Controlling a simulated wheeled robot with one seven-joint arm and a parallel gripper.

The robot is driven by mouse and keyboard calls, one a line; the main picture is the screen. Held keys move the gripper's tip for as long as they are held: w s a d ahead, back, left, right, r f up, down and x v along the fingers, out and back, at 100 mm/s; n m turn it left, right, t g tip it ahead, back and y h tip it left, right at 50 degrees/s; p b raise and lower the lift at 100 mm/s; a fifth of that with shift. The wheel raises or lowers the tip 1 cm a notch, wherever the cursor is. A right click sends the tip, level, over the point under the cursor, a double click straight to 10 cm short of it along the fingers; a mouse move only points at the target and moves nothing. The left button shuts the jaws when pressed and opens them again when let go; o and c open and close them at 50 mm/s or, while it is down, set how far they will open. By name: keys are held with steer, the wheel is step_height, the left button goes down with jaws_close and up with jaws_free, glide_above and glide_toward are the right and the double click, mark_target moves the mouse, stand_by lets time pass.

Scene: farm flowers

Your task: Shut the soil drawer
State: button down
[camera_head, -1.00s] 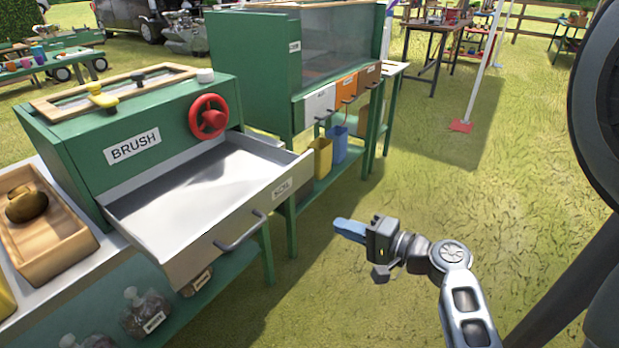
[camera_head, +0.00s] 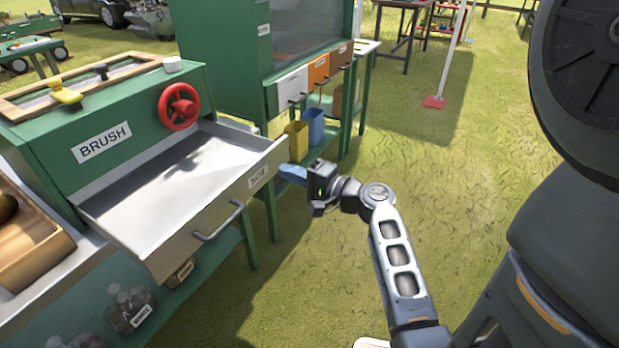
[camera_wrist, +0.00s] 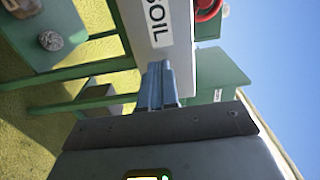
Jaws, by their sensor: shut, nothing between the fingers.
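The soil drawer (camera_head: 166,196) is a wide metal tray pulled far out of the green brush machine (camera_head: 125,125). Its front carries a label (camera_head: 258,177) and a grey bar handle (camera_head: 222,222). The drawer looks empty. My gripper (camera_head: 288,173) is shut and empty, by the right end of the drawer front, with its blue fingers pointing at it. In the wrist view the closed fingers (camera_wrist: 158,84) point at the drawer front (camera_wrist: 176,55) just below the SOIL label (camera_wrist: 158,22). I cannot tell whether they touch it.
A second green machine (camera_head: 225,65) with white, orange and brown small drawers stands behind. Yellow (camera_head: 297,139) and blue (camera_head: 313,126) bins sit on its lower shelf. A wooden tray (camera_head: 30,240) is at the left. Grass (camera_head: 440,190) is open to the right.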

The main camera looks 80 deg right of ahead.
mark_target(207, 150)
steer(key=shift+x, duration=1.05)
steer(key=b+x, duration=0.3)
steer(key=x, duration=0.9)
steer(key=b+x, duration=0.2)
steer(key=x, duration=1)
steer(key=shift+f+b, duration=0.2)
steer(key=shift+b, duration=0.2)
steer(key=shift+w, duration=0.25)
steer(key=shift+w+r, duration=0.15)
steer(key=shift+r, duration=0.1)
